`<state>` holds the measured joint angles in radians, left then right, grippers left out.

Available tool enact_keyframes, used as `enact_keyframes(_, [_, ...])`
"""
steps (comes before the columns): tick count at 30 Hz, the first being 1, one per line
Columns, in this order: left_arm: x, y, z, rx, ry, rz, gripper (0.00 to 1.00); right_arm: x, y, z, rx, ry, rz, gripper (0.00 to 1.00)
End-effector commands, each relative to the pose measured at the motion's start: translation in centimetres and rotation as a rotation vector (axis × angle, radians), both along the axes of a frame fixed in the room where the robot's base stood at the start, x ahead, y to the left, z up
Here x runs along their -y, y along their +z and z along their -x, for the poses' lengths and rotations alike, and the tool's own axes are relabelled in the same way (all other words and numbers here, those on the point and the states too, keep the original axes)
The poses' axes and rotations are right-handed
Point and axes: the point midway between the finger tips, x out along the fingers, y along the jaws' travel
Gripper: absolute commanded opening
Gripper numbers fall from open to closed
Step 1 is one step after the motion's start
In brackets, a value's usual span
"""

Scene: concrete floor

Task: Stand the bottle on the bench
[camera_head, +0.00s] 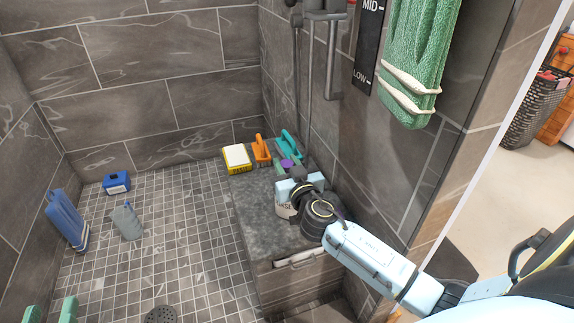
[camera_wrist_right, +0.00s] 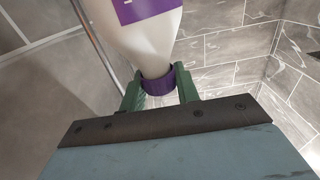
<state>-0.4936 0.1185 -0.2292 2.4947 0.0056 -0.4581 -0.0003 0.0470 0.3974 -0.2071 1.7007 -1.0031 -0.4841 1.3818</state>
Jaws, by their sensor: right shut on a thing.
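The bottle is white with a purple collar and label. My right gripper (camera_head: 287,170) is shut on its purple neck, which shows in the right wrist view (camera_wrist_right: 157,82) between the green fingers.
The bench's left part is clear.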

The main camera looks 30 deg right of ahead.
Motion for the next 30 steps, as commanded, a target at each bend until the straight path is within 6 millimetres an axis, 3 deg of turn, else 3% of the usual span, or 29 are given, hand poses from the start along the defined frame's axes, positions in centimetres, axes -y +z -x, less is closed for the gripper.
enact_keyframes(11, [0.2,0.9,0.0,0.057,-0.004,0.017,0.36,0.0,-0.1,0.0,0.003,0.0,0.0,0.0])
enact_keyframes(12, [0.2,1.0,0.0,0.063,-0.005,0.019,0.36,0.0,-0.2,0.0,0.0,0.0,-0.001,0.35])
enact_keyframes(16, [0.3,1.1,0.0,0.067,-0.005,0.021,0.36,0.0,-0.2,0.0,0.0,0.0,-0.001,0.52])
enact_keyframes(27, [0.3,1.0,0.0,0.054,-0.005,0.018,0.36,0.0,-0.1,0.0,0.0,0.0,0.0,0.53])
enact_keyframes(30, [-0.1,0.1,0.0,-0.005,0.002,-0.001,0.36,0.0,0.1,0.0,0.0,0.0,0.0,0.53])
